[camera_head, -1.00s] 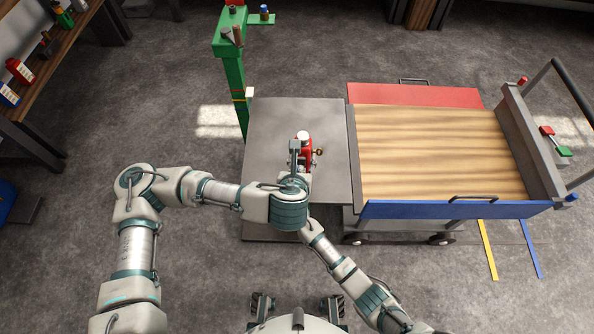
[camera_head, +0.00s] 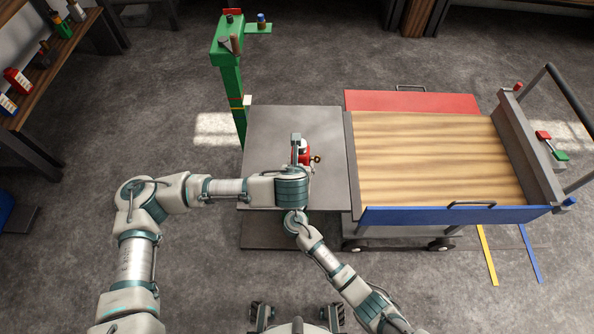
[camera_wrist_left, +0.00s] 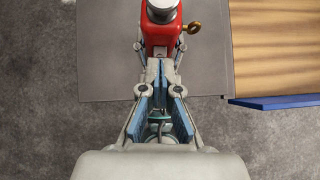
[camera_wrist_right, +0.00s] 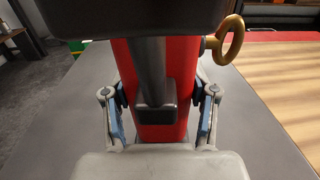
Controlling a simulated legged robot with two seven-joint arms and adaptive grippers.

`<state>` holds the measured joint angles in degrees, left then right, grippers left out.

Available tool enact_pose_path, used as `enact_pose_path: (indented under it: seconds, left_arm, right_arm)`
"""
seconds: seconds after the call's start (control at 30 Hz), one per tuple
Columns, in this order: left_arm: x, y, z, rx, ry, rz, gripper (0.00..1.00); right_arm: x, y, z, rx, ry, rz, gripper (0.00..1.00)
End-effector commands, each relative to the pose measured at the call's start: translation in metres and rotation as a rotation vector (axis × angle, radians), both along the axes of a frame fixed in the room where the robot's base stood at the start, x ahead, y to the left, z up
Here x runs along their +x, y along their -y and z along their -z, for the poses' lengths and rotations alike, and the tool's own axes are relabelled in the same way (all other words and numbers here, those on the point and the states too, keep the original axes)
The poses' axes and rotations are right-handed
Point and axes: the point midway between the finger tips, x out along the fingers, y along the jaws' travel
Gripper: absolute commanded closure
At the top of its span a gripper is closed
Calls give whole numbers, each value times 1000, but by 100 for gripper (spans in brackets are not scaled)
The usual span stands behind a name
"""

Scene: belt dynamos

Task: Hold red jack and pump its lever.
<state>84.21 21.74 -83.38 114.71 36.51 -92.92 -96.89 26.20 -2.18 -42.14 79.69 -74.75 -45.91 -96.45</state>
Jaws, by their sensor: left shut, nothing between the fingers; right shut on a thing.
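The red jack (camera_head: 305,155) stands on the grey table plate, partly hidden behind my left wrist in the head view. It has a brass key-like knob (camera_wrist_right: 229,40) at its right and a grey cap (camera_wrist_left: 162,10) on top. My right gripper (camera_wrist_right: 160,92) is shut around the red body, one finger on each side. A dark grey bar with a block end (camera_wrist_right: 155,90), perhaps the lever or its socket, hangs before the body. My left gripper (camera_wrist_left: 160,68) is shut and empty, just in front of the jack. Its hold on any lever is not seen.
The grey plate (camera_head: 270,130) has bare room around the jack. A wood-topped cart (camera_head: 430,150) with red and blue sides adjoins it at the right. A green post (camera_head: 232,90) stands behind left. A shelf with bottles (camera_head: 45,70) is at far left.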

Motion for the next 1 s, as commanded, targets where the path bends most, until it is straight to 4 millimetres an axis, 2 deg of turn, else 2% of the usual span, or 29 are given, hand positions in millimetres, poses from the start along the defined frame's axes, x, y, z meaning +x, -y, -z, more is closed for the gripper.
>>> enact_pose_path:
  seconds: [0.2,0.37,0.67,1.0]
  left_arm:
    - [23,2,-9,10,-175,-3,100]
    - [35,4,-11,11,-186,2,100]
    - [33,3,-10,12,-185,3,100]
    - [21,1,0,14,-189,1,100]
  right_arm:
    - [-1,0,2,-1,-3,0,100]
    - [-1,0,2,-1,-3,0,100]
    - [-1,0,2,-1,-3,0,100]
    - [-1,0,2,-2,-2,0,100]
